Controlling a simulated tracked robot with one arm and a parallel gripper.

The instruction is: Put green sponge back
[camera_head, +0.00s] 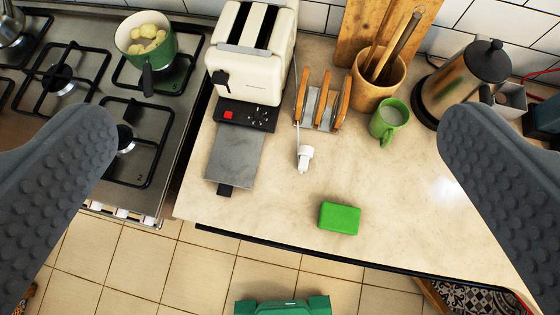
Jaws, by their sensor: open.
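A green sponge (339,218) lies flat on the beige countertop (265,190), close to its front edge. My gripper (278,150) is open and empty. Its two dark grey, dimpled fingers stand wide apart at the left and right of the picture. The sponge is below and between them, touched by neither finger.
A cream toaster (247,80), a toast rack (322,108), a green mug (388,122), a wooden utensil pot (377,85) and a kettle (470,80) stand behind. A white plug (304,157) lies nearby. A stove (135,110) with a green pot (146,45) is left.

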